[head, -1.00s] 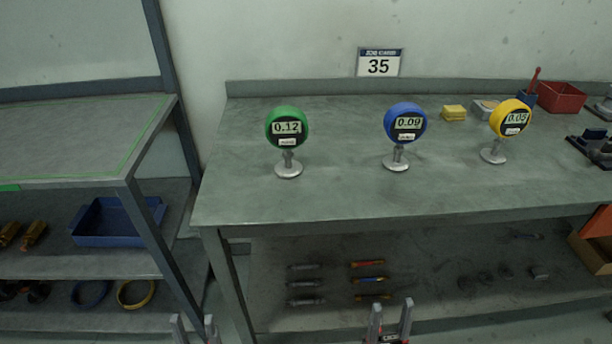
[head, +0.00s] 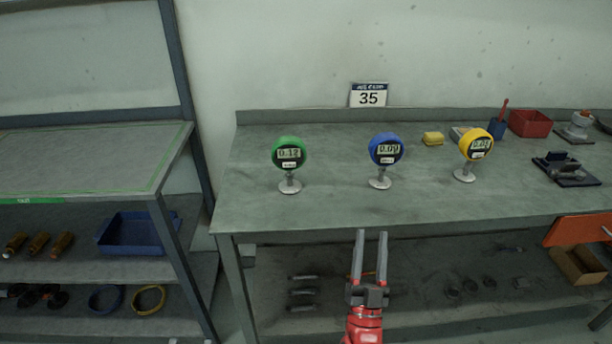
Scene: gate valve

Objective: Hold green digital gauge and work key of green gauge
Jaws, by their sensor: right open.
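The green digital gauge (head: 289,153) stands upright on a round metal foot on the grey workbench (head: 330,200), reading about 0.12. A small white label sits under its display; its key is too small to make out. A blue gauge (head: 386,149) and a yellow gauge (head: 476,145) stand to its right. My right gripper (head: 370,236) is open and empty, with its fingers pointing up at the bench's front edge, below and right of the green gauge. My left gripper is not in view.
A shelf unit (head: 95,160) with a blue tray (head: 138,233) stands left of the bench. The bench top before the green gauge is clear.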

